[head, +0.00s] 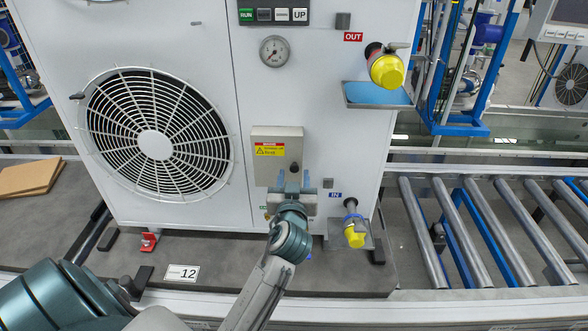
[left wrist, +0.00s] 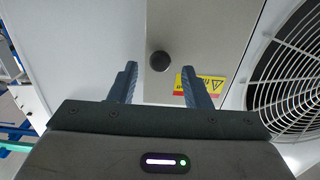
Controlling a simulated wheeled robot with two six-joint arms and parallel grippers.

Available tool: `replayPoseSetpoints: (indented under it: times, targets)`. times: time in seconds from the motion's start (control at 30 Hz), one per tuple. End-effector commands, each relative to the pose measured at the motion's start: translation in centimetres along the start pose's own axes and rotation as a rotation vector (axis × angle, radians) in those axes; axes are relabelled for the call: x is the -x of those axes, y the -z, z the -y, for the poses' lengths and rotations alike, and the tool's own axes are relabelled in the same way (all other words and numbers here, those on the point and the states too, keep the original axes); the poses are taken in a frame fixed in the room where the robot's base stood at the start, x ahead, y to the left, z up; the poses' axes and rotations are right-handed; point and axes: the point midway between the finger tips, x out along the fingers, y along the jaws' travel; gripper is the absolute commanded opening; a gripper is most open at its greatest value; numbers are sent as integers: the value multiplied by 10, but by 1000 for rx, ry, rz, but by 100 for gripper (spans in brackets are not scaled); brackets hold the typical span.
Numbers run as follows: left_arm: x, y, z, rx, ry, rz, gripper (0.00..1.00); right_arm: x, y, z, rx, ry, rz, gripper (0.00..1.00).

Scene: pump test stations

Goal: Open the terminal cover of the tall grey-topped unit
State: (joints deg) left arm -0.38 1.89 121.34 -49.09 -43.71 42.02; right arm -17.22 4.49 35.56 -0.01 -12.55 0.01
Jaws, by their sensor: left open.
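The tall unit (head: 205,55) stands in front of me as a white cabinet; its top is out of the head view. Its terminal cover (head: 262,135) is a shut grey-beige box on the front, with a yellow-and-red warning label (head: 270,149). In the left wrist view, the cover (left wrist: 200,40) has a round black knob (left wrist: 160,61) beside the label (left wrist: 190,88). My left gripper (head: 292,180) is open at the lower part of the cover. In the left wrist view, its fingers (left wrist: 168,82) are spread with the knob beyond the gap between them; no grip shows.
A fan grille (head: 155,145) is left of the cover. A yellow-capped OUT port (head: 387,70) and a yellow-capped IN port (head: 354,237) are to its right. A gauge (head: 274,51) sits above. A roller conveyor (head: 470,235) runs at the right.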

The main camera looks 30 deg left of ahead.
Motion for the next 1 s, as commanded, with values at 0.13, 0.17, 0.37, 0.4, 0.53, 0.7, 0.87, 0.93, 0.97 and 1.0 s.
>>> replayPoseSetpoints:
  times: [0.13, 0.17, 0.37, 0.4, 0.53, 0.7, 0.87, 0.93, 0.97, 1.0]
  targets:
    - [-15, 1, 0, -1, 0, 1, 44, 6, 0, -1, 0, 0, 1, 56]
    - [-16, 1, 0, -1, 0, 1, 44, 6, 0, -1, 0, 0, 1, 56]
    - [-19, -1, 0, 0, 0, 1, 44, 6, 0, -1, 0, 0, 1, 56]
    - [-19, -1, 0, 0, 0, 1, 44, 6, 0, -1, 0, 0, 1, 56]
    - [-19, -1, 0, 0, 0, 1, 36, 6, 0, -1, 0, -1, 2, 56]
    - [-19, -1, 0, 0, 0, 1, 2, 6, 0, -2, 1, -2, 2, 56]
    - [-19, -1, 0, 0, 0, 1, 0, 6, 0, -3, 1, -2, 2, 56]
    - [-18, -1, 1, -1, -3, 1, 0, 7, 0, -3, 1, -2, 2, 56]
    - [-18, -1, 1, -1, -5, 1, 0, 7, 0, -3, 1, -2, 2, 56]
    - [-18, -1, 2, -2, -9, 1, 0, 7, 0, -3, 1, -2, 2, 56]
